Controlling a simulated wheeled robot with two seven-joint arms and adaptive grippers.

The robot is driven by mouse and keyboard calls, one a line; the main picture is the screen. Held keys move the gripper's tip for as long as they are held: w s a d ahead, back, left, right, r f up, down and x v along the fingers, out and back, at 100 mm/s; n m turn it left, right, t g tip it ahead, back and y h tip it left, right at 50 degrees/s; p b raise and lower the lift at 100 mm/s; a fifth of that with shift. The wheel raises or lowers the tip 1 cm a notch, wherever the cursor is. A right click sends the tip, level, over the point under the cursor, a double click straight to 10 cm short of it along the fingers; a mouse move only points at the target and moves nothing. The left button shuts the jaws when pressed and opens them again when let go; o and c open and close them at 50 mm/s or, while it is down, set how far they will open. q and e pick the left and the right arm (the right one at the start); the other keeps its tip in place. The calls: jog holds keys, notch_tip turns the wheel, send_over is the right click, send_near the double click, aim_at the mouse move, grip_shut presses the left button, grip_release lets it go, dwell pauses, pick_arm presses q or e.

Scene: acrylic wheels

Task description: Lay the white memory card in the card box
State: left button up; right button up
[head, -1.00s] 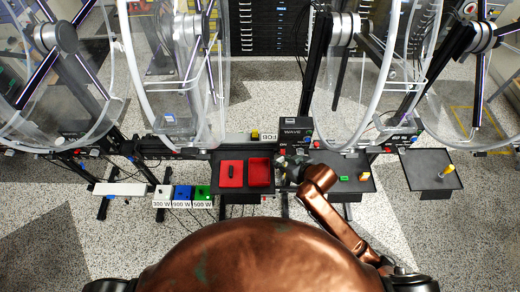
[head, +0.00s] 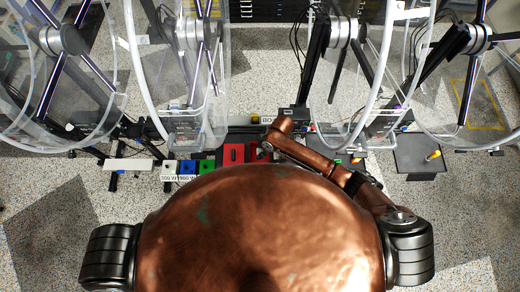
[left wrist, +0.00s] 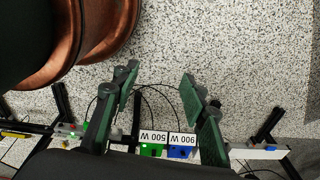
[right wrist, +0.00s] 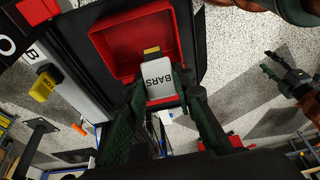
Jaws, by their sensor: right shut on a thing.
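The white memory card (right wrist: 158,78), marked BARS and with a yellow end, shows in the right wrist view between the fingertips of my right gripper (right wrist: 165,92), which is shut on it. Behind it lies the open red tray of the card box (right wrist: 112,42); the card overlaps it in the picture, and I cannot tell whether they touch. In the head view a red part with a dark slot (head: 233,153) lies left of the tray, and my right arm partly covers the tray. My left gripper (left wrist: 158,105) is open and empty over the floor in the left wrist view.
A yellow knob (right wrist: 42,86) stands beside the tray. Large clear wheels (head: 178,70) rise behind. A dark side table (head: 418,155) is at right.

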pick_arm(q)
jog(key=shift+r, duration=0.1)
pick_arm(e)
jog(key=shift+r, duration=0.1)
jog(key=shift+d+f+b, duration=0.1)
jog(key=shift+f+b, duration=0.35)
jog(key=shift+f, duration=0.7)
jog(key=shift+f+b, duration=1.45)
jog(key=shift+f, duration=0.45)
pick_arm(q)
notch_tip(320, 180, down, 7)
jog(key=w+b, duration=0.1)
jog(key=b, duration=0.1)
jog(key=shift+r+b, duration=0.15)
jog(key=shift+b, duration=0.25)
pick_arm(e)
jog(key=shift+f, duration=2.05)
pick_arm(q)
jog(key=shift+w+d, duration=0.1)
pick_arm(e)
jog(key=o, duration=0.9)
